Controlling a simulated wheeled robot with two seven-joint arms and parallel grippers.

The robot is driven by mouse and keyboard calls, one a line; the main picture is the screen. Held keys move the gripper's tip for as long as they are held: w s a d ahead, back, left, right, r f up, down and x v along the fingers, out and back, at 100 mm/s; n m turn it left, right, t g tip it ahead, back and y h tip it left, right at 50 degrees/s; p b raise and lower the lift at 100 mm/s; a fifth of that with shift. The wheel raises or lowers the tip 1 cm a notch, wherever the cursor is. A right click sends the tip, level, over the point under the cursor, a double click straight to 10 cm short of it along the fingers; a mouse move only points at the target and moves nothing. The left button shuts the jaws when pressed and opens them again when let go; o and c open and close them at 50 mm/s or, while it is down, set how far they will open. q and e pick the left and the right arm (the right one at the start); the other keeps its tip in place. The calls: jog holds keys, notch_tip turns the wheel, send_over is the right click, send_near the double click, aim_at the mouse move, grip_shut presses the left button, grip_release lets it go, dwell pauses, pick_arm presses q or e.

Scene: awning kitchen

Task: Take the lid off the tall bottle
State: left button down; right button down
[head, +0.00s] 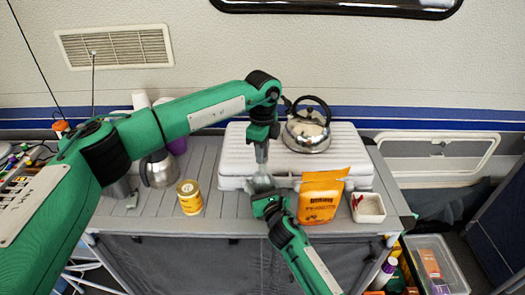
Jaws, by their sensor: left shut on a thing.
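My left gripper (262,152) points straight down over the front edge of the pale grey case. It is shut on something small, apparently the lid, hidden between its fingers. Right below it is a small clear, greyish piece of what looks like the tall bottle (262,182); the rest of the bottle is hidden. My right gripper (267,194) reaches up from the lower right to the same spot, around or against the bottle. Its fingers are too small and covered to tell whether they are closed. I cannot tell whether lid and bottle are apart.
The pale case (236,150) carries a steel kettle (307,130). An orange pouch (320,198) stands close right of my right gripper, with a white tub (367,208) beyond. The grey tabletop (225,218) is clear between can and grippers.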

pick_arm(q)
jog(key=shift+r, duration=0.15)
jog(key=shift+r, duration=0.95)
jog(key=shift+r, duration=2)
pick_arm(e)
jog(key=shift+c, duration=1.8)
grip_release()
